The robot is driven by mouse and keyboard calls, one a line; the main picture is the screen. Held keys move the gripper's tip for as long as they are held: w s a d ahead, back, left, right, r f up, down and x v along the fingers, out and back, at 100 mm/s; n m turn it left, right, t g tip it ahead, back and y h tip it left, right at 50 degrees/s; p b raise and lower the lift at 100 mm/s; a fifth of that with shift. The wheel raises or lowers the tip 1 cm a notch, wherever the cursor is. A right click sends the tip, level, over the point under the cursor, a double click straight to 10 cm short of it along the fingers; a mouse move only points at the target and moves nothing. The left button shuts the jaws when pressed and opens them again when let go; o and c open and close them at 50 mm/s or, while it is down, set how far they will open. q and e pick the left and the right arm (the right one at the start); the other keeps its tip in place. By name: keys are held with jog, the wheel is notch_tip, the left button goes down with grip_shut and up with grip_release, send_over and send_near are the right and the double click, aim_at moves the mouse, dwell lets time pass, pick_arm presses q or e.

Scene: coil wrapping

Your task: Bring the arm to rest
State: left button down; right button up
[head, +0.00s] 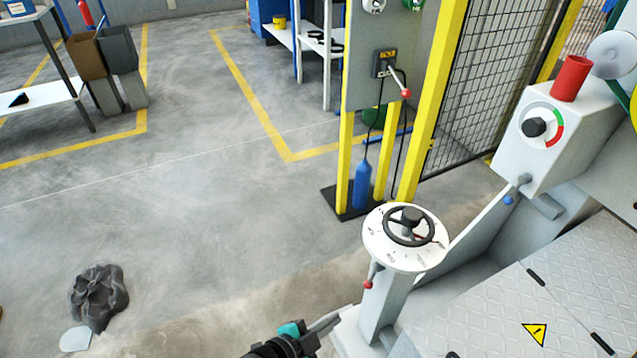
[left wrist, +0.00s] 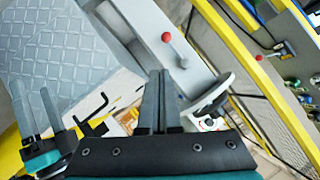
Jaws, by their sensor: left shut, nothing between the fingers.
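My left gripper (head: 330,322) is at the bottom middle of the head view, beside the base of the handwheel post. In the left wrist view, its two grey fingers (left wrist: 158,98) lie together with nothing between them. A second gripper, my right one (left wrist: 38,108), shows at the left edge of the left wrist view. Its two grey fingers stand apart with nothing seen between them.
A handwheel (head: 410,226) on a white dial tops a post with a red-knobbed lever, close to my left gripper. A grey machine with a tread-plate cover (head: 500,325) fills the lower right. A dark crumpled bag (head: 98,297) lies on open floor at left.

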pick_arm(q)
jog(key=s+a+f+n+g+y+p, duration=0.1)
jog(key=s+a+f+n+y, duration=0.1)
jog(key=a+f+n, duration=0.3)
jog(key=s+a+f+n+y+p, duration=0.1)
jog(key=s+a+f+y+p, duration=0.15)
jog(key=a, duration=0.45)
jog(key=s+a+f+n+g+y+p, duration=0.1)
jog(key=s+a+f+n+y, duration=0.15)
jog(key=a+f, duration=0.3)
jog(key=s+a+f+n+g+y, duration=0.1)
jog(key=s+a+f+n+g, duration=0.1)
jog(key=s, duration=0.7)
jog(key=s+a+f+n+g+y+p, duration=0.1)
jog(key=s+a+f+n+g, duration=0.1)
jog(key=s+a+n, duration=0.2)
jog(key=s+a, duration=0.3)
jog(key=s, duration=0.2)
jog(key=shift+a+y+p, duration=0.15)
jog(key=shift+y+p, duration=0.15)
pick_arm(e)
jog(key=s+d+f, duration=0.4)
jog(key=s+d, duration=0.2)
jog(key=s, duration=0.3)
jog(key=shift+d+f+h, duration=0.15)
jog(key=shift+f+h, duration=0.15)
pick_arm(q)
jog(key=shift+f, duration=0.1)
pick_arm(e)
jog(key=shift+s, duration=0.1)
